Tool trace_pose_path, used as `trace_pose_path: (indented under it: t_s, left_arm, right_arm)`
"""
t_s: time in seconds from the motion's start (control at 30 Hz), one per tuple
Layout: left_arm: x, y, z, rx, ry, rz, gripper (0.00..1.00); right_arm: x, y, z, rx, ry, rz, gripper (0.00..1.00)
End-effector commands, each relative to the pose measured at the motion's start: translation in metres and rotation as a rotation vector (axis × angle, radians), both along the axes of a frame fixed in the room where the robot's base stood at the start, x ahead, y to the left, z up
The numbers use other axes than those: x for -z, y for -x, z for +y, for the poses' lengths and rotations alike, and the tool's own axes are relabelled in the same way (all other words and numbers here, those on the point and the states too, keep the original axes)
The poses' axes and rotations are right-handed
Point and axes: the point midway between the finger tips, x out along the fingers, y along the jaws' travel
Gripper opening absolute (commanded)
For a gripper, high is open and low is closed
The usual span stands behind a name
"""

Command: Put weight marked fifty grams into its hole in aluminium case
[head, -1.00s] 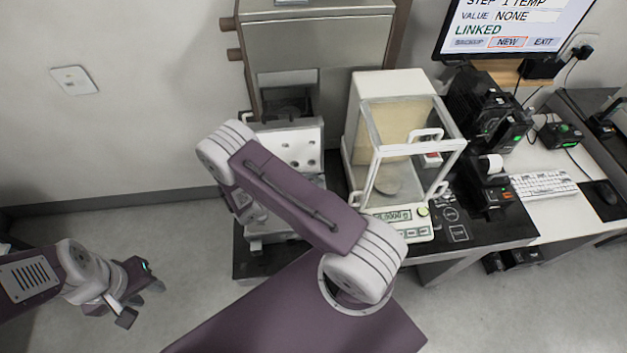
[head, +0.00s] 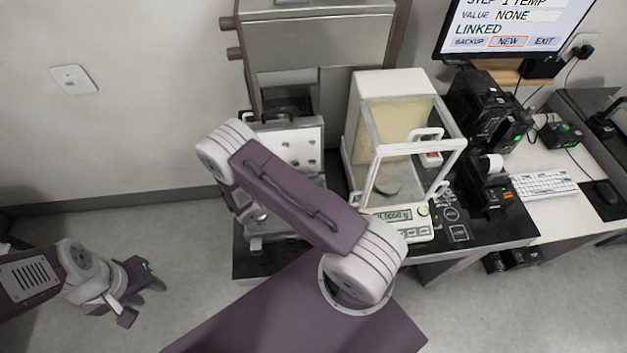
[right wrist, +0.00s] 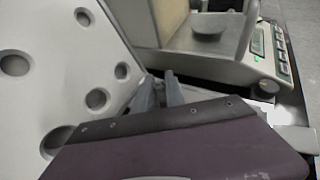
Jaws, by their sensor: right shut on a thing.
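The aluminium case (head: 306,134) stands open on the dark table, its pale panel dotted with round holes. In the right wrist view the panel (right wrist: 66,60) fills the left side, with several large round holes. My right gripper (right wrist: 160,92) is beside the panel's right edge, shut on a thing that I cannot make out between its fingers. In the head view my own right arm hides this gripper and part of the case. No weight marked fifty grams can be read in either view. My left gripper (head: 142,300) is open and empty over the floor, far left of the table.
A metal cabinet (head: 318,50) is behind the case. Black devices (head: 485,105), a keyboard (head: 543,184) and a monitor (head: 510,25) are further right.

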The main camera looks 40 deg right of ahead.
Motion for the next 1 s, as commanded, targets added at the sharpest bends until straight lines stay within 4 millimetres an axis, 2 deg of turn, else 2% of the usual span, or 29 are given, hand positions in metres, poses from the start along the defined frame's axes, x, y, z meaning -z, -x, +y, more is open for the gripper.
trace_pose_path:
  t_s: [0.5, 0.53, 0.6, 0.63, 0.87, 1.0]
  left_arm:
    - [0.013, 0.000, 0.000, 0.000, 0.000, 0.000, 0.36]
    - [0.012, 0.000, 0.000, 0.000, 0.000, 0.000, 0.36]
    - [0.011, 0.000, 0.000, 0.000, 0.000, 0.000, 0.36]
    - [0.011, 0.000, 0.000, 0.000, 0.000, 0.000, 0.36]
    - [0.011, 0.000, 0.000, 0.000, 0.000, 0.000, 0.36]
    - [0.016, 0.000, 0.000, 0.000, 0.000, 0.000, 0.36]
  right_arm:
    - [0.014, 0.000, 0.000, 0.000, 0.000, 0.000, 0.00]
    - [0.014, 0.000, 0.000, 0.000, 0.000, 0.000, 0.18]
    - [0.013, 0.000, 0.000, 0.000, 0.000, 0.000, 0.37]
    - [0.013, 0.000, 0.000, 0.000, 0.000, 0.000, 0.41]
    - [0.013, 0.000, 0.000, 0.001, 0.000, 0.000, 0.41]
    - [0.009, 0.000, 0.014, -0.002, 0.000, -0.002, 0.41]
